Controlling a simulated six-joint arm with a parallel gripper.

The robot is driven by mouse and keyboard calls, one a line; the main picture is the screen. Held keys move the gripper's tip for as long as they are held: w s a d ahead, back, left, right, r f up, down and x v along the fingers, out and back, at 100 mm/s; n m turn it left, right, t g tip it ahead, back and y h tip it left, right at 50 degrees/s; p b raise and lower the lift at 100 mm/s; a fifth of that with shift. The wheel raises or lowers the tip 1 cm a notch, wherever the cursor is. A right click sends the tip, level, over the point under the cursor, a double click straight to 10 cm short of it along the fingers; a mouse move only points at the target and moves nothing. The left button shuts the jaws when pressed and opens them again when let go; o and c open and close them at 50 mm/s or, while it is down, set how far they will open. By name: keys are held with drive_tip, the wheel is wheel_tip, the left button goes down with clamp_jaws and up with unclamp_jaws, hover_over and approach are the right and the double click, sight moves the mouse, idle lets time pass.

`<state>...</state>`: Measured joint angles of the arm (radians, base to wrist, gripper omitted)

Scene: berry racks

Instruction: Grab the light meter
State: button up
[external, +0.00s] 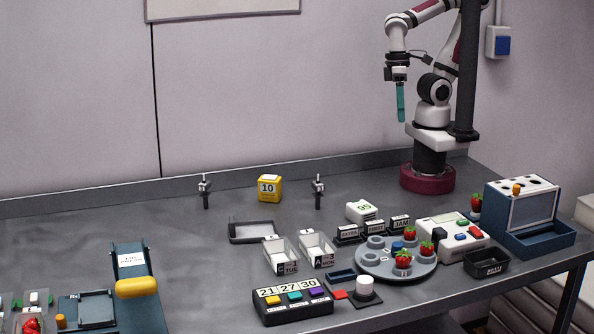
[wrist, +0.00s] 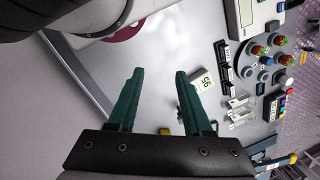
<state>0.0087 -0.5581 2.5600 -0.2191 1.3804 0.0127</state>
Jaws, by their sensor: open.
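No object is plainly labelled as a light meter. A small white block marked 95 in green (external: 361,211) lies on the bench right of centre; it also shows in the wrist view (wrist: 203,82), ahead of and right of my fingers. A yellow block marked 10 (external: 269,189) stands near the back; its top shows low between the fingers in the wrist view (wrist: 165,131). I cannot tell whether either is the meter. My gripper (external: 401,118) hangs high above the back right of the bench, clear of everything. Its teal fingers (wrist: 158,72) are apart and empty.
A round grey turntable (external: 372,268) with strawberries, a white instrument with a screen (external: 434,229) and a blue rack (external: 541,240) crowd the right. Two short posts (external: 205,190) (external: 319,190) flank the yellow block. A shallow grey tray (external: 232,233) lies in front. The back left is clear.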

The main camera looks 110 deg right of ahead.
drive_tip(key=o, duration=0.6)
